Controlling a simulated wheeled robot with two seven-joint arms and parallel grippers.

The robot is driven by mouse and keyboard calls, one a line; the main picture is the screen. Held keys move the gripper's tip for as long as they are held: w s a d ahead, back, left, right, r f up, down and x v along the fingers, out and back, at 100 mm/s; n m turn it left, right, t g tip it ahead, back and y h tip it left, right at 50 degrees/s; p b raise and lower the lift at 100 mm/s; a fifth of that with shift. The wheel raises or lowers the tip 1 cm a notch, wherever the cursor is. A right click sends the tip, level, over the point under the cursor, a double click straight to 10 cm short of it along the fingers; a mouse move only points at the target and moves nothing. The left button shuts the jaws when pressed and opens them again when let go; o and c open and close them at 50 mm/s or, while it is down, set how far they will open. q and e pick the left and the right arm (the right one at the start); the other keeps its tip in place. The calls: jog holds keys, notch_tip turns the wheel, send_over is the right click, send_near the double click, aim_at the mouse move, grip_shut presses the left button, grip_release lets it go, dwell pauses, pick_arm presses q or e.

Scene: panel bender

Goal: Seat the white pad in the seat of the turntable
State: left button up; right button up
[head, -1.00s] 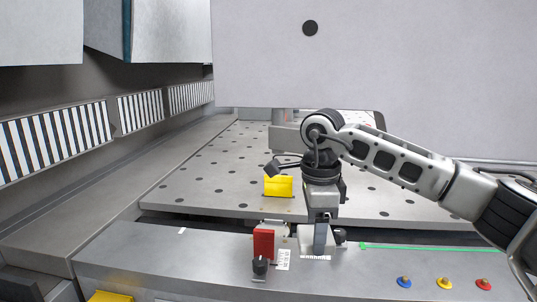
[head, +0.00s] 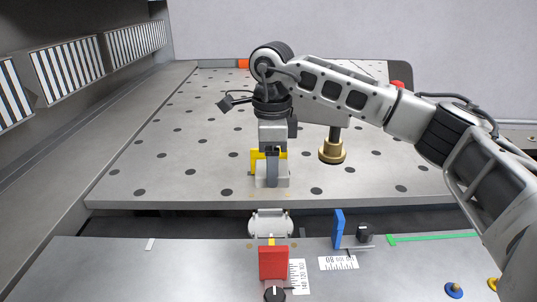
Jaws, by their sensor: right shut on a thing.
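My right gripper (head: 272,182) points down over the front part of the perforated table (head: 200,165). It is shut on the white pad (head: 261,181), a pale block whose sides show on both sides of the finger. I cannot tell whether the pad touches the table. A yellow block (head: 254,156) stands just behind the gripper and is mostly hidden by it. I cannot make out a turntable seat for certain; the gripper may hide it. My left gripper is not in view.
A brass round foot (head: 332,152) on a dark post stands right of the gripper. A white bracket (head: 270,222), red block (head: 273,262) and blue block (head: 338,229) sit along the front ledge. The table left of the gripper is clear.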

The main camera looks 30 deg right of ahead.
aim_at(271, 226)
notch_tip(271, 226, down, 3)
jog(key=shift+r+b, duration=0.15)
jog(key=shift+b, duration=0.5)
notch_tip(271, 226, down, 2)
jog(key=shift+b, duration=0.7)
jog(key=shift+w+f+b, duration=0.1)
jog(key=shift+f+b, duration=1.95)
jog(key=shift+f, duration=0.9)
jog(key=shift+f+b, duration=0.55)
jog(key=shift+f, duration=0.25)
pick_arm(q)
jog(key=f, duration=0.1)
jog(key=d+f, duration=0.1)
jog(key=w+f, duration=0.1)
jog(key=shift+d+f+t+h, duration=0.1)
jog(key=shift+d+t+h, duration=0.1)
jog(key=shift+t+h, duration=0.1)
pick_arm(e)
jog(key=shift+f, duration=0.3)
pick_arm(q)
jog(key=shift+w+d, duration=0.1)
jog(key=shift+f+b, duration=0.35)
jog(key=shift+b, duration=0.1)
pick_arm(e)
jog(key=shift+f, duration=0.5)
